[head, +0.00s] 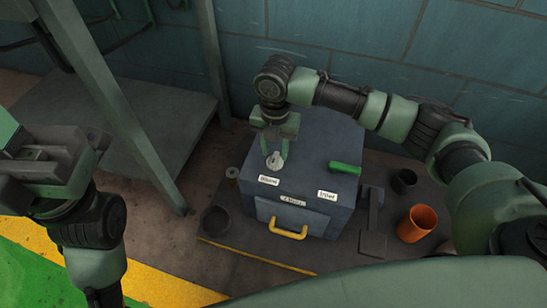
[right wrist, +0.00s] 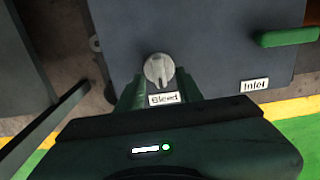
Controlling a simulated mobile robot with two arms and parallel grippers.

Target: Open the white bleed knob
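The white bleed knob (head: 275,161) stands on top of a blue-grey box (head: 314,160), at its left side. In the right wrist view the knob (right wrist: 159,69) is a pale round knob with a raised grip bar, just above the "Bleed" label (right wrist: 163,99). My right gripper (head: 276,152) points down at the knob. In the right wrist view its two green fingers (right wrist: 158,82) are apart, one on each side of the knob; I cannot tell whether they touch it. My left gripper (head: 45,160) is at the far left, away from the box; its finger opening is unclear.
A green handle (head: 345,168) sits on the box's right side near the "Inlet" label (head: 327,195). A yellow handle (head: 288,231) is on the front. An orange cup (head: 417,223) and a dark cup (head: 404,181) stand right. A grey post (head: 115,105) rises at left.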

